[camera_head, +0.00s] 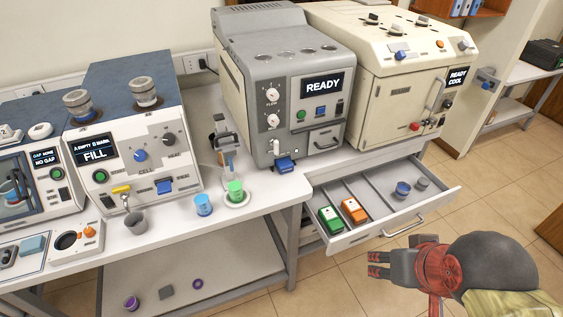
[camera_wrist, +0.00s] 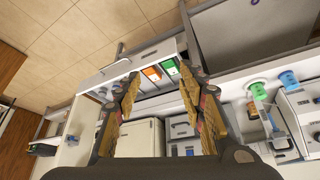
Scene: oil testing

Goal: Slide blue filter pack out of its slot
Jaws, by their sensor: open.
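A blue block (camera_head: 285,164) juts from the low front of the grey machine (camera_head: 268,90) marked READY. It looks like the blue filter pack in a slot, but I cannot tell for sure. A small blue patch (camera_wrist: 189,152) shows low on a machine front in the wrist view. My gripper (camera_head: 378,264) is in front of the open drawer, to the right of and apart from the blue block. In the wrist view my gripper (camera_wrist: 160,77) has its fingers spread with nothing held between them.
The open drawer (camera_head: 440,202) juts out below the cream machine (camera_head: 385,70). It holds a green pack (camera_head: 331,219), an orange pack (camera_head: 354,210) and a blue cup (camera_head: 402,189). Blue (camera_head: 203,204) and green (camera_head: 235,191) beakers stand near the bench edge.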

